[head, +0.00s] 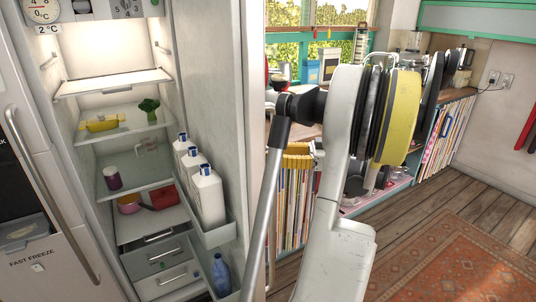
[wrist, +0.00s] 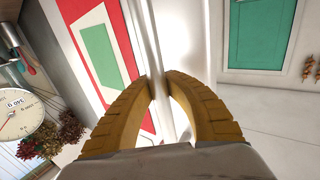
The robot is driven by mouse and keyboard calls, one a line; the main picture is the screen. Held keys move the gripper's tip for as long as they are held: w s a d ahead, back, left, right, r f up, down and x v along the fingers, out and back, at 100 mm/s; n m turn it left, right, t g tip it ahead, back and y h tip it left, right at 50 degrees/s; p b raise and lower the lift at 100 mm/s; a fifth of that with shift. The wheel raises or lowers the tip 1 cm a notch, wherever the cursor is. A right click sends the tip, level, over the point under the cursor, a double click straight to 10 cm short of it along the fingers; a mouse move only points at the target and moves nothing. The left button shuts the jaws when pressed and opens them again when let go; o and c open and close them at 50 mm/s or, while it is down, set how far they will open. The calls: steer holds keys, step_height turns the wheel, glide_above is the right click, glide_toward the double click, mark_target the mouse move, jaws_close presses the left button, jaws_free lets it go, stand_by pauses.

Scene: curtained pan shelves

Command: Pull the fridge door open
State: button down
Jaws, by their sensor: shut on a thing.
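The fridge door (head: 249,100) stands open in the head view. Its inner side holds white bottles in a door bin, and its edge faces me. Its long metal handle (head: 264,215) runs down the outer side. My gripper (head: 288,104) is at the handle's upper end, partly hidden behind my own arm. In the wrist view, the yellow fingers of my gripper (wrist: 161,88) close around the handle bar (wrist: 162,60), one finger on each side.
The lit fridge interior (head: 125,130) has glass shelves with food and drawers below. A closed freezer door (head: 45,200) with a handle is at the left. Bookshelves (head: 295,200) stand behind my arm. Wooden floor and a red rug (head: 455,260) lie clear at the right.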

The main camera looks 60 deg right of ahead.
mark_target(273, 117)
steer(key=shift+s+a+f, duration=0.15)
steer(key=shift+f, duration=0.05)
steer(key=c, duration=1.8)
jaws_free()
steer(key=o, duration=0.5)
steer(key=shift+s+r, duration=0.2)
steer(key=shift+s, duration=0.25)
steer(key=r, duration=1)
steer(key=shift+w, duration=0.3)
